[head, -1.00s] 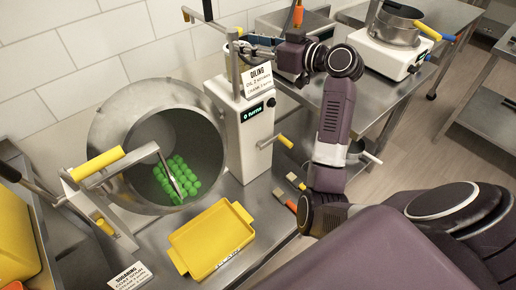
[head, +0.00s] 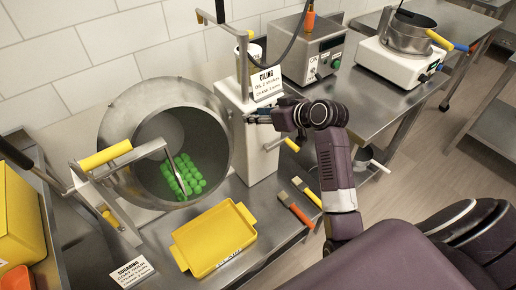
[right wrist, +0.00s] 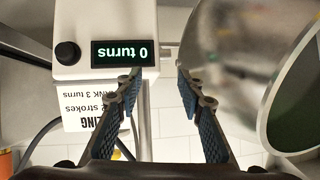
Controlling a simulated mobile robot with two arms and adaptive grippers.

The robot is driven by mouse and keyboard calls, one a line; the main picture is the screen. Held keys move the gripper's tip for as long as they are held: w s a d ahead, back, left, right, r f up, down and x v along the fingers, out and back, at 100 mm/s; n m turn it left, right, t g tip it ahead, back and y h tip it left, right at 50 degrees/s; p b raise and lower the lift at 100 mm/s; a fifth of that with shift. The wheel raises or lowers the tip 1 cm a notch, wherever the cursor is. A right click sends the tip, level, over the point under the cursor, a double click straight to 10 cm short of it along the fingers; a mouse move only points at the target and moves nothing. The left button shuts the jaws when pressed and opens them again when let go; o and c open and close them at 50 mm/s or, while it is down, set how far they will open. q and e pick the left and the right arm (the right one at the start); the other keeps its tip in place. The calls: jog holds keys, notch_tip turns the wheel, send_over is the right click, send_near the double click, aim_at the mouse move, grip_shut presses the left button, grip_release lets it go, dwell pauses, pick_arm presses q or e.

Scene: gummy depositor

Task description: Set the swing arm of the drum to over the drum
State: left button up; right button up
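The grey metal drum (head: 118,140) lies tilted at left in the head view, its open mouth facing out with green gummies (head: 186,175) inside. Beside it stands the white drive column (head: 240,150). In the head view my right gripper (head: 252,118) is at the column's front, below the OILING sign. In the right wrist view the right gripper (right wrist: 160,85) is open, its blue-padded fingers apart, with nothing visibly held. The left gripper is not in view.
A yellow tray (head: 213,240) and two brushes (head: 296,213) lie on the bench in front. A yellow-gripped lever (head: 105,156) crosses the drum's left side. The display (right wrist: 125,53) reads 0 turns. A control box (head: 315,58) stands behind my right arm.

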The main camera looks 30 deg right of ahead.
notch_tip(320, 180, down, 12)
jog(key=s+a+g+h, duration=0.1)
jog(key=s+g, duration=0.1)
jog(key=shift+s+a+r+m, duration=0.2)
jog(key=shift+a+m, duration=0.1)
jog(key=shift+m, duration=0.1)
